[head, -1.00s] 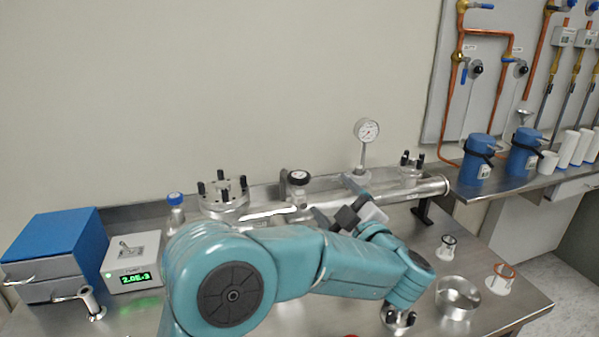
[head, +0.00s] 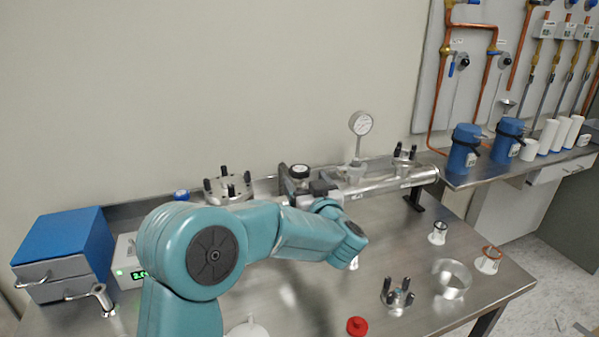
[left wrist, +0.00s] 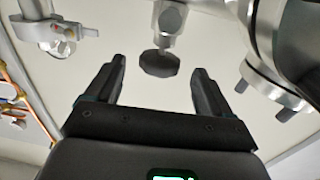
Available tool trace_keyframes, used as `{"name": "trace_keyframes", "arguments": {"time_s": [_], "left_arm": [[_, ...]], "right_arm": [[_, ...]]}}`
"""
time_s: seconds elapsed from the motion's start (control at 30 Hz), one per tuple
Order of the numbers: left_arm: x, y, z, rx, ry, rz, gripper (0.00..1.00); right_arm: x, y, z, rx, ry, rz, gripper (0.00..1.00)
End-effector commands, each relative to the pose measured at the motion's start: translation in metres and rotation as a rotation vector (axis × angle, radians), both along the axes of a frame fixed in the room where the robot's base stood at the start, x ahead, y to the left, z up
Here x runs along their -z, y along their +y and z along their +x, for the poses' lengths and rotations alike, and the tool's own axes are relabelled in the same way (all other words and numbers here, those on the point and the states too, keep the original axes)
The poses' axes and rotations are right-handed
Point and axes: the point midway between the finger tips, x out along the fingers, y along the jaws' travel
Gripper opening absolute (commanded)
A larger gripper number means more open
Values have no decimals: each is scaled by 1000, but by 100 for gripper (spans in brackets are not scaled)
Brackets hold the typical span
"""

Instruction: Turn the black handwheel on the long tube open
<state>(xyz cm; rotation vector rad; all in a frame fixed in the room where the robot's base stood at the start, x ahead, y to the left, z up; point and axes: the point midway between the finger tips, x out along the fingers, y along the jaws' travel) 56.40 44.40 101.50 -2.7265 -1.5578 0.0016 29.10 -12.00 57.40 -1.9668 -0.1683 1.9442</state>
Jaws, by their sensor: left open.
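The black handwheel (head: 299,171) sits on top of a short fitting on the long metal tube (head: 390,184), which lies along the back of the bench. My left gripper (head: 314,188) is just in front of and slightly right of the handwheel, partly hidden by my wrist. In the left wrist view, my left gripper (left wrist: 160,78) is open and empty. The dark handwheel (left wrist: 160,63) shows between its fingertips and a little beyond them, with no visible contact. My right gripper is not in view.
A dial gauge (head: 360,124) stands on the tube to the right. A flange with black bolts (head: 228,187) stands left of the handwheel. A small bolted flange (head: 397,293), a metal ring (head: 452,279) and a red cap (head: 357,326) lie on the front bench.

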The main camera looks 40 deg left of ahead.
Motion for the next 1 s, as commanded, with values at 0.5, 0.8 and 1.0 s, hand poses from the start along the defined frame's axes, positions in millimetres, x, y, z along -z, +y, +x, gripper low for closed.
{"name": "trace_keyframes", "arguments": {"time_s": [0.5,0.8,1.0], "left_arm": [[0,47,26,3,-1,-1,82],[0,46,25,3,-1,-1,37],[0,46,26,-1,-1,-1,31]], "right_arm": [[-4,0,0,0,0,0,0],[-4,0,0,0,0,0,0],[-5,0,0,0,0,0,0]]}}
